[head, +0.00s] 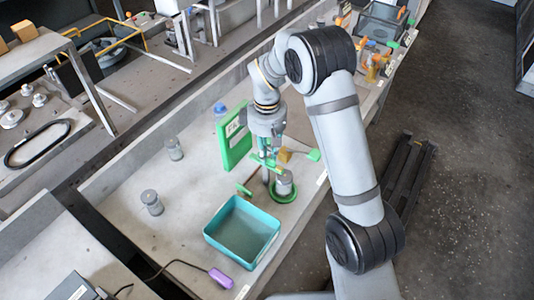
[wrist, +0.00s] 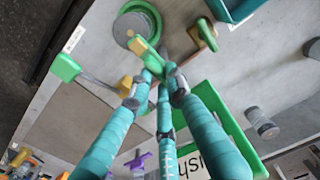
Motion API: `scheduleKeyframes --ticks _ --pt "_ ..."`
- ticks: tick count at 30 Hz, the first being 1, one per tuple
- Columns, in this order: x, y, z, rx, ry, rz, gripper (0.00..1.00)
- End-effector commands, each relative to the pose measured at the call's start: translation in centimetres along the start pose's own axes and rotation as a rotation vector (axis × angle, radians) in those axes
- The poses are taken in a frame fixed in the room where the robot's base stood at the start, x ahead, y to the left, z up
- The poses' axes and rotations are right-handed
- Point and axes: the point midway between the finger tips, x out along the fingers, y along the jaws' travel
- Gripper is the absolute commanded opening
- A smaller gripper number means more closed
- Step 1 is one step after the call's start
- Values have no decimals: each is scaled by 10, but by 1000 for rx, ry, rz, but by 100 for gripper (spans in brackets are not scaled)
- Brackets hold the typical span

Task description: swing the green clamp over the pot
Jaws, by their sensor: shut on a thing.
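The pot (head: 284,182) is a grey cylinder standing on a round green base on the bench; in the wrist view the pot (wrist: 132,28) is at the top, inside its green ring. My gripper (head: 266,158) points down just left of and behind the pot. In the wrist view, my teal-fingered gripper (wrist: 160,72) is shut on the green clamp (wrist: 146,54), a green bar with a yellow end. The yellow end reaches toward the pot's edge in that view; I cannot tell whether it touches. The clamp's pivot is partly hidden by my fingers.
A teal bin (head: 242,232) stands in front of the pot. A green panel (head: 236,138) stands behind my gripper. Two small jars (head: 151,202) (head: 174,148) stand to the left, with clear bench around them. A purple object (head: 220,277) lies near the front edge.

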Motion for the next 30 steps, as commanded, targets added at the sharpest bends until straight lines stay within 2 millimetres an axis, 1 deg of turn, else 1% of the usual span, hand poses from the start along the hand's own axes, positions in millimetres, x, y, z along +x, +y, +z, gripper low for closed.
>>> scheduleKeyframes --ticks 5,6,16,25,28,30 --pt "0 0 0 -1 1 1 0" --pt "0 0 0 -1 1 1 18" --pt "0 0 0 -2 0 0 36" --pt "-2 0 0 -2 1 1 36" --pt "-11 1 -1 -2 2 2 36" --pt "-22 1 -1 -3 4 3 36"
